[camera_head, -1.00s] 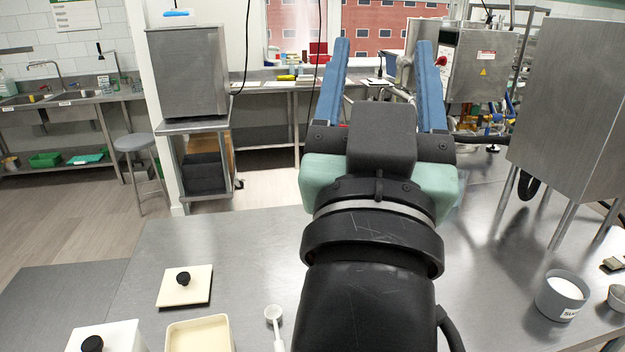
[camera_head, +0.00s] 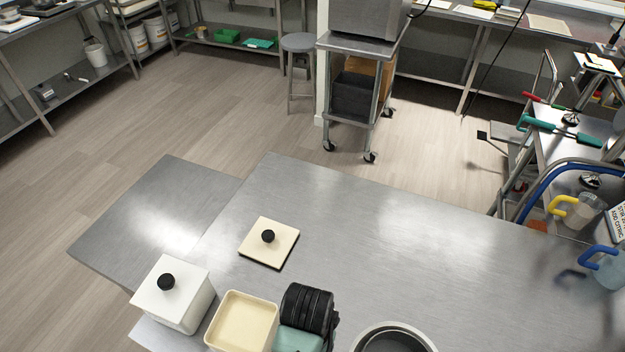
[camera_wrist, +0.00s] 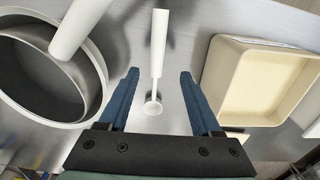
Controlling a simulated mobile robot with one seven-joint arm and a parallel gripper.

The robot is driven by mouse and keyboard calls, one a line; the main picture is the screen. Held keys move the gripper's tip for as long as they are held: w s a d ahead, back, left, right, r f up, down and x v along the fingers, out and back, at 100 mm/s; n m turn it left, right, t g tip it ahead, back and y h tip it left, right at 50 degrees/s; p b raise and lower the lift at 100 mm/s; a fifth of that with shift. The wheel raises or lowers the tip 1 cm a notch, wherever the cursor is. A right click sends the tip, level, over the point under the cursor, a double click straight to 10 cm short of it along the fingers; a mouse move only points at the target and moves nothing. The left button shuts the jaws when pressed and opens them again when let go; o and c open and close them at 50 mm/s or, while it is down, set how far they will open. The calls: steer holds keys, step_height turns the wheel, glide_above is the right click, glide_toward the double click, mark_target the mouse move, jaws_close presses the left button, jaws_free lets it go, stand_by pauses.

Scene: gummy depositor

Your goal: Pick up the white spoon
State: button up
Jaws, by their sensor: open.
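The white spoon (camera_wrist: 158,55) shows in the wrist view, its handle pointing to the top and its small round bowl toward my gripper. It appears to lie on the steel table. My gripper (camera_wrist: 159,74) is open, with one blue finger on each side of the spoon in the picture. The fingers do not appear to touch it, and I cannot tell how far above it they are. In the head view only the black and teal wrist part of my arm shows at the bottom; the spoon and the fingertips are out of view there.
A cream open container (camera_head: 243,318) stands close beside my wrist; it also shows right of the spoon in the wrist view (camera_wrist: 222,85). A round grey pot (camera_head: 392,329) is on the other side. A white lidded box (camera_head: 180,305) and cream lid (camera_head: 268,250) are nearby. The table (camera_head: 400,240) beyond is clear.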

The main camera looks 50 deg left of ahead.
steer(key=shift+w+d+f+p, duration=0.1)
steer(key=shift+f+p, duration=0.2)
steer(key=shift+f, duration=1.65)
steer(key=shift+w+d+f+p, duration=0.1)
steer(key=shift+f+p, duration=0.2)
steer(key=shift+f, duration=1.6)
jaws_close()
